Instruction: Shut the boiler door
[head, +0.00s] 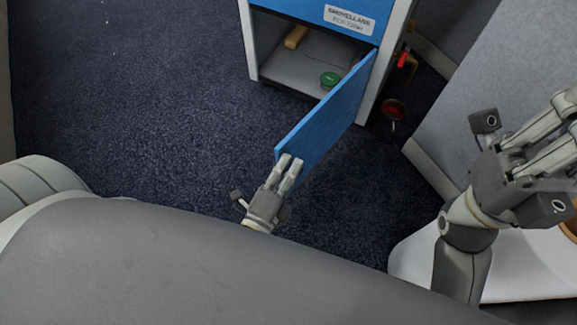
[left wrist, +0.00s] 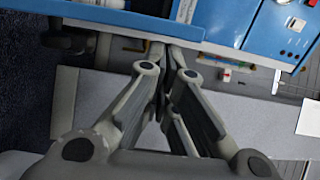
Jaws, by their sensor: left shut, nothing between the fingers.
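The boiler (head: 309,10) is a blue and white cabinet at the top of the head view. Its blue door (head: 330,117) stands wide open, swung out toward me from the right side of the opening. My left gripper (head: 291,160) is shut and empty, with its fingertips at the door's free lower corner. In the left wrist view its fingertips (left wrist: 160,52) meet just below a blue panel edge (left wrist: 110,25); whether they touch it I cannot tell. My right gripper (head: 560,135) is at the right edge of the head view, far from the door, with its fingertips cut off.
Inside the boiler lie a yellowish block (head: 296,37) and a green round item (head: 329,79). A red-handled valve (head: 404,60) and a red round fitting (head: 393,108) are on its right side. Dark carpet (head: 150,90) is clear to the left. A grey panel (head: 480,85) stands at right.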

